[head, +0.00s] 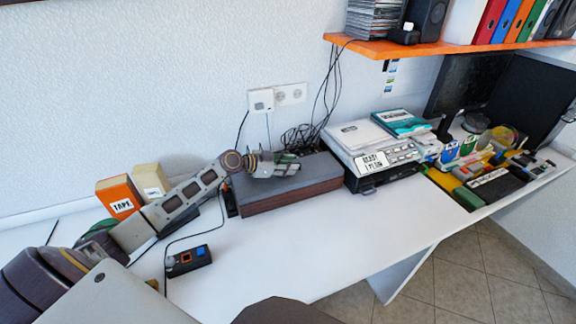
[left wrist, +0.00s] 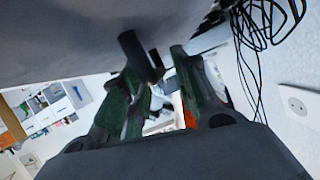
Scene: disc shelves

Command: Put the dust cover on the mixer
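A long low box with brown sides and a plain grey top (head: 310,172) stands against the wall. The grey top looks like the dust cover lying over the brown-sided mixer (head: 300,198); no mixer controls show. My left gripper (head: 292,161) is over the back part of the grey top. In the left wrist view a grey surface (left wrist: 70,40), probably the cover, carries a short black knob (left wrist: 135,55). My left gripper's green-padded fingers (left wrist: 160,85) stand apart around or just beside the knob; a firm grip cannot be made out. My right gripper is not in view.
A printer-like device (head: 375,160) stands right of the box. An orange tape box (head: 119,197) and a small black device (head: 188,260) with a cable are at left. Cables (head: 300,135) hang behind. The white table front (head: 270,255) is clear.

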